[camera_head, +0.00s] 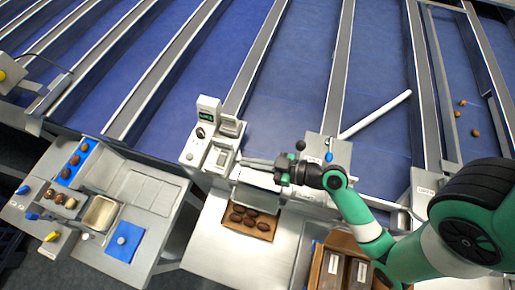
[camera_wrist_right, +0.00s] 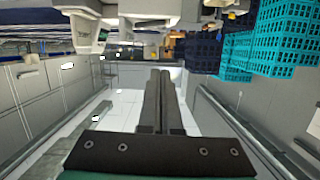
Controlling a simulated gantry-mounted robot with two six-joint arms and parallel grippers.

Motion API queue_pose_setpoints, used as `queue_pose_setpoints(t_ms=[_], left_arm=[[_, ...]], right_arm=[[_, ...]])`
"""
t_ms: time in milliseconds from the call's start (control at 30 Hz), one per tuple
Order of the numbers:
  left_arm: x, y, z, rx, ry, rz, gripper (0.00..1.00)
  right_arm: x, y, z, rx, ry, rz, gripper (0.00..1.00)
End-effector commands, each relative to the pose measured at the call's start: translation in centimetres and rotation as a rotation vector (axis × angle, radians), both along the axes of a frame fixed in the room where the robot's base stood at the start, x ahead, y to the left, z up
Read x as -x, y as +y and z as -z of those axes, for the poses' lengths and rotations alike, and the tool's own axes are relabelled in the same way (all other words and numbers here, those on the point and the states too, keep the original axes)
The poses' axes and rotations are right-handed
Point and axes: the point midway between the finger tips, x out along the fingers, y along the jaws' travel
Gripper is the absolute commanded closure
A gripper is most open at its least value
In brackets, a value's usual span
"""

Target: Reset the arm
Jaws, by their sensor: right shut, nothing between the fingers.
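My right arm reaches in from the right in the head view. Its gripper (camera_head: 246,162) points left, over the area just in front of the white weighing device (camera_head: 208,138). In the right wrist view the two dark fingers (camera_wrist_right: 160,74) lie together with nothing between them. The gripper is shut and empty. My left gripper is not in either view.
A tray of dark dates (camera_head: 268,232) stands below the right gripper on a pale bench (camera_head: 215,245). A left side table holds a blue strip (camera_head: 65,176) with dates and a blue pad (camera_head: 112,252). Blue conveyor lanes fill the back. Teal crates (camera_wrist_right: 285,40) show in the wrist view.

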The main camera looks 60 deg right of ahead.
Motion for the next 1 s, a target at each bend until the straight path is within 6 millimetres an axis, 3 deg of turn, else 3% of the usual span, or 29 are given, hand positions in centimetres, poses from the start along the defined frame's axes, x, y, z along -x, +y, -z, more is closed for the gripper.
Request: queue_pose_setpoints(t_ms=[200,833,933,1000], left_arm=[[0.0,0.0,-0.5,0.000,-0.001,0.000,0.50],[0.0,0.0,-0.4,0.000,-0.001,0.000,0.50],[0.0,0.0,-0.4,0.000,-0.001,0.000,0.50],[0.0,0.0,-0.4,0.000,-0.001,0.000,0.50]], right_arm=[[2.2,-0.3,-0.6,-0.002,0.001,0.001,1.00],[2.3,-0.2,-0.6,-0.001,0.000,-0.003,1.00],[1.5,0.7,-1.4,0.016,-0.023,-0.046,1.00],[-0.5,1.3,-3.7,0.058,-0.087,-0.101,1.00]])
